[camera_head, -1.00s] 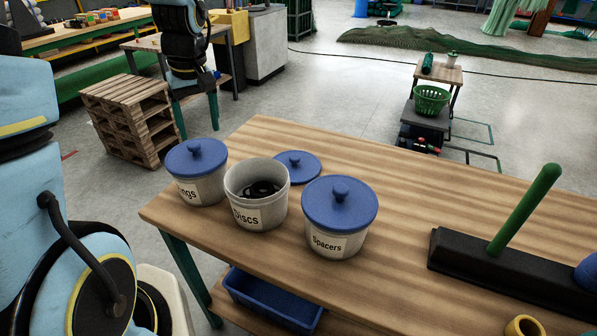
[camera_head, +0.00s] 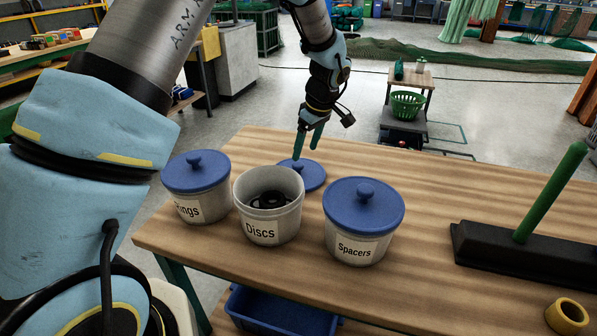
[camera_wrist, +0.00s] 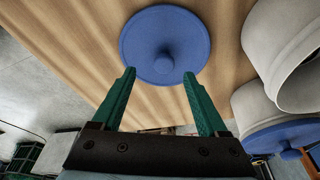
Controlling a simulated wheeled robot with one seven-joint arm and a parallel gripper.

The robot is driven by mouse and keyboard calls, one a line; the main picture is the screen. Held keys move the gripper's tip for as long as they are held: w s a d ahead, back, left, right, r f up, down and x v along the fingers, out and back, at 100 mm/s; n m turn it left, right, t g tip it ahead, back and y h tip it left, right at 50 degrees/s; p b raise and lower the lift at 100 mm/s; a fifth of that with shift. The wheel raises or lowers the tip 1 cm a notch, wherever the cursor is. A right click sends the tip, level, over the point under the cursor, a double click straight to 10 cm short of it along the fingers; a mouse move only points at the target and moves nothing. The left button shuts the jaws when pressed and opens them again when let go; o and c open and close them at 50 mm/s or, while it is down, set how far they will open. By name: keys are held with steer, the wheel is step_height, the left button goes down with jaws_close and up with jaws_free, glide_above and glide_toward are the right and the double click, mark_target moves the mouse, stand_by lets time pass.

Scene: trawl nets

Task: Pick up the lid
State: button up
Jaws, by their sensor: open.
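A loose blue lid (camera_head: 314,177) with a round knob lies flat on the wooden table behind the open Discs pot (camera_head: 268,224). It also shows in the wrist view (camera_wrist: 148,36), its knob between and beyond my fingertips. My gripper (camera_head: 308,150) is open and empty, with green fingers pointing down just above the lid; the head view does not settle whether they touch it. In the wrist view the two fingers (camera_wrist: 160,76) are spread at the lid's near edge. The Discs pot holds black rings or discs.
The Rings pot (camera_head: 201,204) and Spacers pot (camera_head: 355,250) stand on either side of the Discs pot, both with blue lids on. A black base with a green post (camera_head: 552,195) and a yellow ring (camera_head: 567,316) are at the right. The table's middle is clear.

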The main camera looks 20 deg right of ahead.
mark_target(298, 164)
steer(key=p+x, duration=0.1)
steer(key=x, duration=0.1)
steer(key=a+p+x, duration=0.1)
steer(key=x, duration=0.1)
steer(key=shift+f, duration=0.1)
steer(key=shift+w+f, duration=0.2)
steer(key=shift+f, duration=0.3)
jaws_close()
